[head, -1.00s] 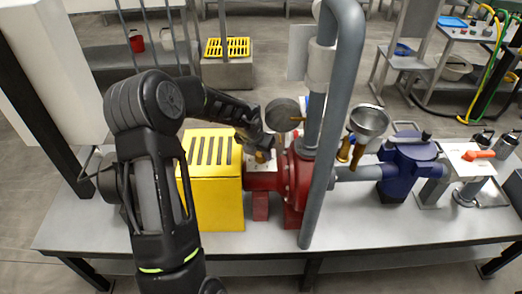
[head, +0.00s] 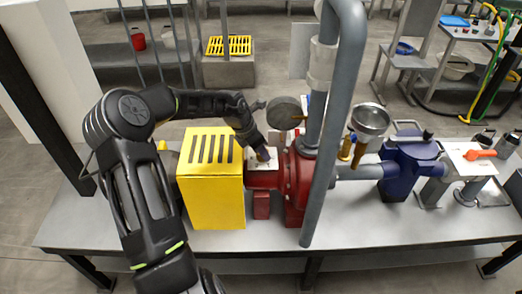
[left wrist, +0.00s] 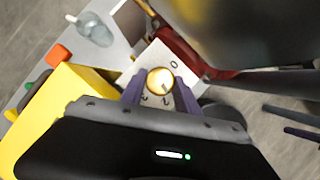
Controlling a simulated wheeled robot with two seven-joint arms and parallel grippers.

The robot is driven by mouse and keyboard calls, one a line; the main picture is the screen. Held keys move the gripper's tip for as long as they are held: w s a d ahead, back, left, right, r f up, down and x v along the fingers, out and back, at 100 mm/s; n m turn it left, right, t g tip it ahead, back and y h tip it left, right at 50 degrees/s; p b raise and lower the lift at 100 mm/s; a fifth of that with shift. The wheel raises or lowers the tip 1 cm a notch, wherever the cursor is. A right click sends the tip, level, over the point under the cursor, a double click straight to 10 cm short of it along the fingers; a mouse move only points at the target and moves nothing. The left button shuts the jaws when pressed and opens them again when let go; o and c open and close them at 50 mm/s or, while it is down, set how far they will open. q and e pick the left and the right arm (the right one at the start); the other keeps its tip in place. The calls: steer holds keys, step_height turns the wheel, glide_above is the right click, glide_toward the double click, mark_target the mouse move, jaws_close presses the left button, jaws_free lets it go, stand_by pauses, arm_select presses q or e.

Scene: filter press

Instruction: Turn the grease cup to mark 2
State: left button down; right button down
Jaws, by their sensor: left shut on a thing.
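The grease cup (left wrist: 160,80) is a round brass cap with a dark line on its face. It sits on a pale plate (left wrist: 183,60) with printed marks around it. A "0" shows at the upper right of the cap; the marks below it are too small to read surely. My left gripper (left wrist: 160,92) has one finger on each side of the cap and is shut on it. In the head view my left gripper (head: 264,154) is over the plate between the yellow guard and the red pump, and hides the cup. My right gripper is not in view.
The slotted yellow guard (head: 212,190) stands left of the cup. The red pump (head: 297,180) and a thick grey pipe (head: 335,110) stand to its right. A round dark gauge (head: 284,112) is close behind the gripper. The bench front (head: 200,243) is clear.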

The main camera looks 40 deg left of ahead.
arm_select(q)
steer(key=c, duration=0.9)
jaws_free()
steer(key=shift+r, duration=0.1)
steer(key=v, duration=0.7)
steer(key=shift+s+r, duration=0.15)
steer(key=shift+r, duration=0.1)
